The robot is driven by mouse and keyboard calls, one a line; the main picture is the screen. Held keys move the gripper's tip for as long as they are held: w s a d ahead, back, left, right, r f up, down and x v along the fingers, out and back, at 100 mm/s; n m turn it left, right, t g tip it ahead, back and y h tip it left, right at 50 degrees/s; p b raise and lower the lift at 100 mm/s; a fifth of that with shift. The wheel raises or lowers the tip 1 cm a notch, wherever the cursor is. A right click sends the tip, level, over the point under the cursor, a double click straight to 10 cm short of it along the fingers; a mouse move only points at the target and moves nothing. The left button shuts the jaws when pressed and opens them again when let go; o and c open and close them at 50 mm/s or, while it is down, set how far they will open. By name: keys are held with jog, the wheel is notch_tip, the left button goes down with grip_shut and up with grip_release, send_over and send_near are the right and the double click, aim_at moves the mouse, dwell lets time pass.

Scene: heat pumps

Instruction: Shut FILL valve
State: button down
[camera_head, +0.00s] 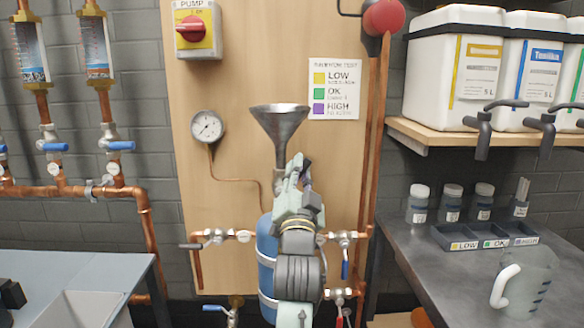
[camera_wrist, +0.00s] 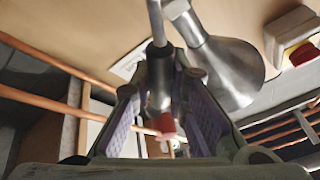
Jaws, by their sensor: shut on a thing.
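My gripper (camera_head: 300,172) is raised in front of the board, just below and right of the metal funnel (camera_head: 279,122). In the wrist view my gripper (camera_wrist: 163,105) has a finger on each side of a grey cylindrical lever handle (camera_wrist: 160,80) on a thin metal stem, and is shut on it. I take this as the FILL valve handle; no FILL label is readable. The funnel shows beside it in the wrist view (camera_wrist: 232,72). In the head view the valve under the funnel is mostly hidden by my gripper.
A blue tank (camera_head: 266,262) stands behind my arm. Small valves and copper pipes flank it, including a blue-handled valve (camera_head: 345,262). A gauge (camera_head: 207,127) and pump switch (camera_head: 194,28) are at left. A bench with a jug (camera_head: 525,283) stands right.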

jog(key=d+f+m+g+h+b, duration=0.3)
jog(key=f+m+g+h+b, duration=0.1)
jog(key=m, duration=1.1)
jog(key=shift+f+g+h+b, duration=0.3)
jog(key=shift+f+h+b, duration=0.6)
jog(key=shift+f+b, duration=0.1)
jog(key=c, duration=1.6)
grip_release()
jog(key=shift+o, duration=0.2)
jog(key=v, duration=1.2)
